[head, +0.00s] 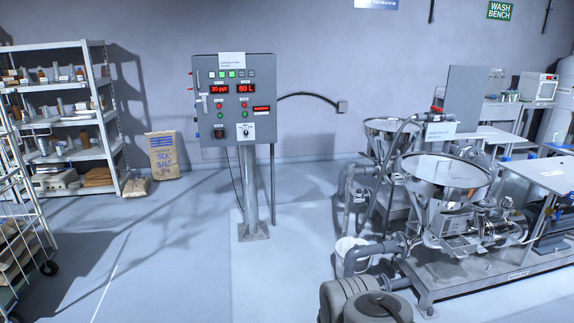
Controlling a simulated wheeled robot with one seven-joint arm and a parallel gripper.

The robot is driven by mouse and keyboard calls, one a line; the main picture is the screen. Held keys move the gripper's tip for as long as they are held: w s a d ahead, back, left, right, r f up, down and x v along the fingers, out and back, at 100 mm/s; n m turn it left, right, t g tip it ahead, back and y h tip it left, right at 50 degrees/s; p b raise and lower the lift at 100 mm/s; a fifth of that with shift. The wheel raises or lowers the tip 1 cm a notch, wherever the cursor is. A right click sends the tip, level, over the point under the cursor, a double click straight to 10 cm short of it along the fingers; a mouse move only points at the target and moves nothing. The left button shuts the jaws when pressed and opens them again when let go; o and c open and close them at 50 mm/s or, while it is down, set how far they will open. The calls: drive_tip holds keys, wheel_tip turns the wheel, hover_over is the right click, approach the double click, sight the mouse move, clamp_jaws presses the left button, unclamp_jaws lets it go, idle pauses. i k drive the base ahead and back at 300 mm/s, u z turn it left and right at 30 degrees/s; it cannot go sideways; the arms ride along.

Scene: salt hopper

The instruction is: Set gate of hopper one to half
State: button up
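Two open-topped steel hoppers stand at the right in the head view. The nearer hopper (446,172) is wide and sits above pipework and a pump on a skid. The farther hopper (391,126) stands behind it to the left and is partly hidden by pipes. A small white sign (441,131) stands between them, its text too small to read. I cannot tell which one is hopper one. Neither hopper's gate nor its setting can be made out.
A grey control panel (234,130) on a post shows red readings, apparently 20 ppt and 80 L. A white bucket (350,257) stands left of the skid (455,286). Shelves (95,110) and a sea salt sack (164,156) stand at left. The left-centre floor is clear.

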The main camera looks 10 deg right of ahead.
sight(463, 249)
drive_tip(key=i, duration=1.1)
drive_tip(key=z, duration=2.2)
drive_tip(key=i, duration=1.55)
drive_tip(key=u, duration=2.5)
